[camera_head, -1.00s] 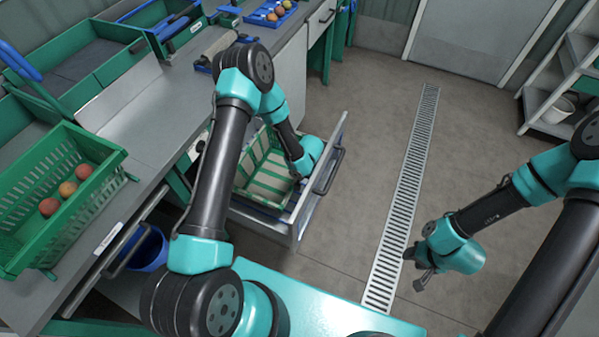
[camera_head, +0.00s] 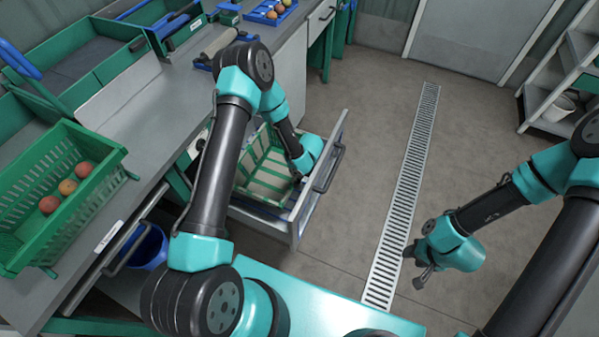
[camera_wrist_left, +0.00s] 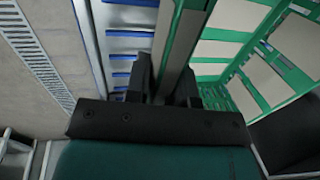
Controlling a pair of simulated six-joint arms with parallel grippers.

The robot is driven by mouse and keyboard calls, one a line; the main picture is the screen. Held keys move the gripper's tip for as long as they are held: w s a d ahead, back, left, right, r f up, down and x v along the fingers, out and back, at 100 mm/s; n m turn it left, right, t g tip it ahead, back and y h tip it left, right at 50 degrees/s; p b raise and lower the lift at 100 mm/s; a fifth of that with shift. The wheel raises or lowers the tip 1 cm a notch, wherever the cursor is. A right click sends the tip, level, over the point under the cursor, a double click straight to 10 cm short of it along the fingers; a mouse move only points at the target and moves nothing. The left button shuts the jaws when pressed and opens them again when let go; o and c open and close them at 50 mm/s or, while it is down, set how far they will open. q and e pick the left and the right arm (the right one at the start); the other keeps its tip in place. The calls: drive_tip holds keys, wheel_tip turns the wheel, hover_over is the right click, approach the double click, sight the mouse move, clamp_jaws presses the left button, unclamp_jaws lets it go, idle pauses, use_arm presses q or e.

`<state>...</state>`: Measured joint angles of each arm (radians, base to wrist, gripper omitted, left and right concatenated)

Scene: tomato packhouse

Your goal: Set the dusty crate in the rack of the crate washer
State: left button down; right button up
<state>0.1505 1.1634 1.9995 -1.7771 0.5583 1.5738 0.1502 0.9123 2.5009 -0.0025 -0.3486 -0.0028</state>
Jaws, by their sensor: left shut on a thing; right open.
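The dusty crate (camera_head: 262,180) is green with dull beige patches, inside the pulled-out metal drawer of the washer in the head view. Its wall and slatted side also show in the left wrist view (camera_wrist_left: 222,50). My left gripper (camera_wrist_left: 165,84) is shut on the crate's wall, one finger on each side. In the head view its fingers are hidden behind my wrist. The blue slatted rack (camera_wrist_left: 122,60) lies beside the gripped wall. I cannot tell whether the crate rests on it. My right gripper (camera_head: 420,278) is open and empty above the floor at the right.
The drawer's front (camera_head: 318,185) with its dark handle stands out over the floor. A green crate (camera_head: 98,215) with several tomatoes sits on the bench at the left. A blue bucket (camera_head: 150,247) is below the bench. The floor around the drain grate (camera_head: 405,190) is clear.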

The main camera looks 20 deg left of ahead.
use_arm(q)
drive_tip(key=shift+f, duration=0.5)
idle(0.3)
drive_tip(key=c, duration=0.9)
unclamp_jaws()
drive_tip(key=shift+c, duration=0.4)
drive_tip(key=shift+c, duration=1.2)
drive_tip(key=a+v, duration=0.3)
drive_tip(key=v, duration=1.1)
drive_tip(key=shift+r, duration=0.65)
